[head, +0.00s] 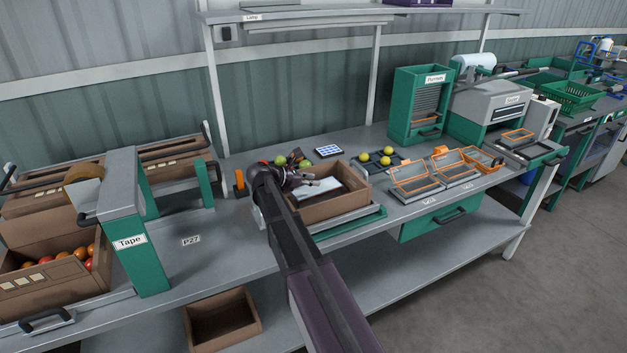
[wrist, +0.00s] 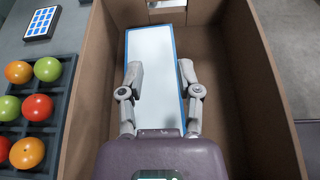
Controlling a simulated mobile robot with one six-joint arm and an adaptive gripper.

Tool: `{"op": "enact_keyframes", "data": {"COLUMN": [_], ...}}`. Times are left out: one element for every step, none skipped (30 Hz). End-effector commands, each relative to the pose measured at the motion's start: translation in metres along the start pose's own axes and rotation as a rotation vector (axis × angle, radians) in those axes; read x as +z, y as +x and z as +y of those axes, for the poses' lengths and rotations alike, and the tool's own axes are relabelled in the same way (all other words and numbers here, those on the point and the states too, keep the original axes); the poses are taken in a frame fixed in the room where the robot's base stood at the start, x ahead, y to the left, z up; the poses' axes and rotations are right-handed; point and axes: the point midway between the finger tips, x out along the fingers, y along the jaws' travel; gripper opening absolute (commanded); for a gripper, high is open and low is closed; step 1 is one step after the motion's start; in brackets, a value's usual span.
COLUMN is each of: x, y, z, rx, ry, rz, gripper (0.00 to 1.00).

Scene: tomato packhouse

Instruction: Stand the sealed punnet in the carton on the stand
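The open brown carton (head: 340,207) stands on a low green stand (head: 367,222) on the bench. Inside it lies a flat white panel with a blue edge (wrist: 155,55), along the left side of the carton floor in the wrist view. I cannot tell whether it is the sealed punnet's top. My gripper (wrist: 160,70) is over the carton with its fingers apart. Its left fingertip overlaps the panel and its right fingertip is near the panel's right edge. Neither visibly clamps it. My gripper also shows in the head view (head: 312,181). Orange-edged trays (head: 416,189) lie to the right.
A dark tray of red, green and orange tomatoes (wrist: 38,108) sits beside the carton, with a keypad (head: 328,151) behind. Yellow tomatoes (head: 387,151) are right of it. A green punnet dispenser (head: 405,97) and a grey machine (head: 490,108) stand right. The tape machine (head: 135,240) is left.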

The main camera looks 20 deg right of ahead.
Motion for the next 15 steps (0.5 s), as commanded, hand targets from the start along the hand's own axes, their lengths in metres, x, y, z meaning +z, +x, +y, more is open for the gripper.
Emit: {"op": "enact_keyframes", "data": {"x": [0.000, 0.000, 0.000, 0.000, 0.000, 0.001, 0.001, 0.002, 0.002, 0.003, 0.004, 0.006, 0.007, 0.009, 0.011], "y": [0.000, 0.000, 0.000, 0.000, 0.000, 0.000, 0.000, 0.000, -0.001, -0.001, -0.002, -0.002, -0.003, -0.003, -0.004], "z": [0.000, 0.000, 0.000, 0.000, 0.000, 0.000, 0.000, 0.000, 0.000, 0.000, 0.000, 0.000, 0.000, 0.000, 0.001], "rx": [0.000, 0.000, 0.000, 0.000, 0.000, 0.000, 0.000, 0.000, 0.000, 0.000, 0.000, 0.000, 0.000, 0.000, 0.000], "ry": [0.000, 0.000, 0.000, 0.000, 0.000, 0.000, 0.000, 0.000, 0.000, 0.000, 0.000, 0.000, 0.000, 0.000, 0.000], "rz": [0.000, 0.000, 0.000, 0.000, 0.000, 0.000, 0.000, 0.000, 0.000, 0.000, 0.000, 0.000, 0.000, 0.000, 0.000], "gripper": [0.45, 0.45, 0.45, 0.45, 0.45, 0.45, 0.45, 0.45, 0.45, 0.45, 0.45, 0.45, 0.45, 0.45, 0.45]}}
